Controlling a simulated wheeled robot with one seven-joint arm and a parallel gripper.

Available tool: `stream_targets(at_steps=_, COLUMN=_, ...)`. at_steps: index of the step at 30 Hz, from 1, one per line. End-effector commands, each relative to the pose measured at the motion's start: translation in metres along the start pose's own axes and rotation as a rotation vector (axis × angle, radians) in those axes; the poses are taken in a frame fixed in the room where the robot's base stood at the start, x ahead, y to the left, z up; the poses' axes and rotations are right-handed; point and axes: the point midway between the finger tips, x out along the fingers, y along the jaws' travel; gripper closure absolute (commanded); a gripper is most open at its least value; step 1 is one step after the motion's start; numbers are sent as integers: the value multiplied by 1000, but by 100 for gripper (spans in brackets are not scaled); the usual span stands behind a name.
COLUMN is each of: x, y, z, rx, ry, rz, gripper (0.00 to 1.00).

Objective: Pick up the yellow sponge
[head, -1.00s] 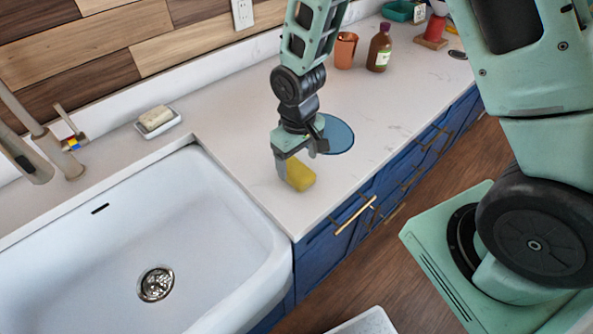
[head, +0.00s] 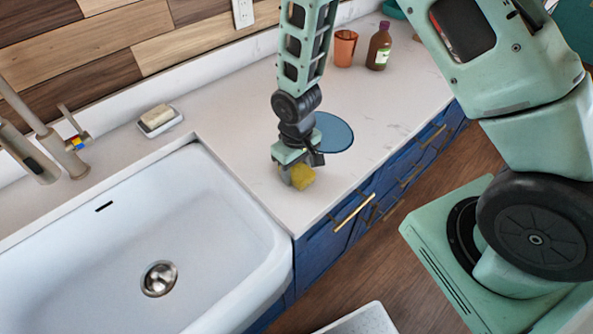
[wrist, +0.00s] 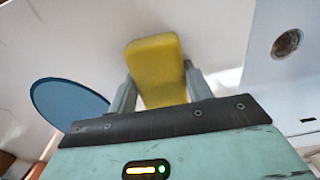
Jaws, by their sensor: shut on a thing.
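The yellow sponge (head: 303,178) is between the fingers of my gripper (head: 293,174), over the white counter beside the sink. In the wrist view the sponge (wrist: 156,68) sticks out beyond the fingers, one finger on each side of it. My gripper (wrist: 157,96) is shut on it. Whether the sponge's underside touches the counter cannot be told; the fingers hide part of it.
The white sink (head: 150,235) lies to the left of the gripper. A blue round mat (head: 333,133) lies just behind it. A copper cup (head: 345,48) and a brown bottle (head: 378,47) stand farther back. A soap dish (head: 160,124) sits behind the sink.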

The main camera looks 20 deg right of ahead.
Motion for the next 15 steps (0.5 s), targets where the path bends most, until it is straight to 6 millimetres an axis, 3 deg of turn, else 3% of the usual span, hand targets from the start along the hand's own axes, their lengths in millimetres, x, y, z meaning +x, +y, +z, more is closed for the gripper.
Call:
stream_targets(at_steps=8, x=-4, y=0, z=0, rx=0, ry=1, rz=0, gripper=71)
stream_targets(at_steps=15, x=-28, y=0, z=-1, rx=0, ry=5, rz=0, gripper=71)
